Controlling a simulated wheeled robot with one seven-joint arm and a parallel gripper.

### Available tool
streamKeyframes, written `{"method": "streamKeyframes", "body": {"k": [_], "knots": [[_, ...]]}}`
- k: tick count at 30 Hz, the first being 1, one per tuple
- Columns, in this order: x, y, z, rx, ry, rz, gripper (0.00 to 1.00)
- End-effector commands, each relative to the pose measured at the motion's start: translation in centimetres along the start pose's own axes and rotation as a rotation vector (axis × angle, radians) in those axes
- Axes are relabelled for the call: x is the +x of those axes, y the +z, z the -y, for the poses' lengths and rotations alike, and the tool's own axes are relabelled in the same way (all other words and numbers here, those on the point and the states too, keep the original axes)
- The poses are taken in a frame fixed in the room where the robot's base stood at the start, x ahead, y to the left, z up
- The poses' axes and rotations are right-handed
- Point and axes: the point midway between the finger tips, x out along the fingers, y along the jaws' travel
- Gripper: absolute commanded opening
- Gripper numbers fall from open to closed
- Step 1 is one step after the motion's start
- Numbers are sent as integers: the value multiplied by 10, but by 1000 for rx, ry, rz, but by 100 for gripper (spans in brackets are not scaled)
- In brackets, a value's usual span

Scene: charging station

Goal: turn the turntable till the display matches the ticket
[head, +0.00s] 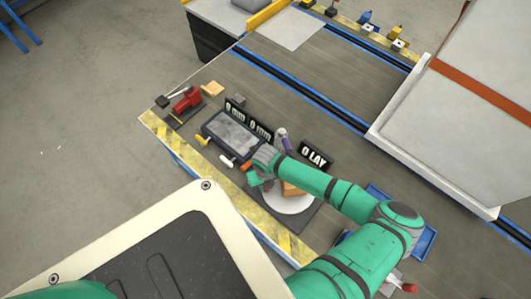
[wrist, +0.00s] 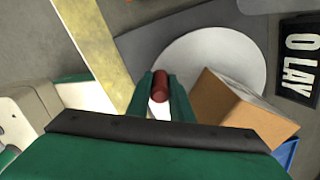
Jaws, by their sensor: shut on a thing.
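The turntable is a pale round disc (head: 291,204) on a dark grey mat; it fills the upper middle of the wrist view (wrist: 215,50). An orange-brown box (wrist: 235,108) sits on its right part, partly hidden by my arm in the head view. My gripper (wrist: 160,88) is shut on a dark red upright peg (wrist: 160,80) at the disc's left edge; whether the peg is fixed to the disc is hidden. I cannot make out a ticket.
A red clamp-like tool (head: 187,99) is at the bench's left end. A purple-and-white bottle (head: 283,140) stands behind my gripper. A blue tray (head: 424,242) lies right of my arm.

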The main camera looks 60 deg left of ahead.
Motion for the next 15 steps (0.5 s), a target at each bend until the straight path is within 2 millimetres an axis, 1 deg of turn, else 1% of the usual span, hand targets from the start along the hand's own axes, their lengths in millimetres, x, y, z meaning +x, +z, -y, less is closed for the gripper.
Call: {"method": "streamKeyframes", "body": {"k": [12,13,15], "knots": [[1,-1,0,-4,0,-4,0],[1,-1,0,-4,0,-4,22],[0,-1,0,-4,0,-4,38]]}}
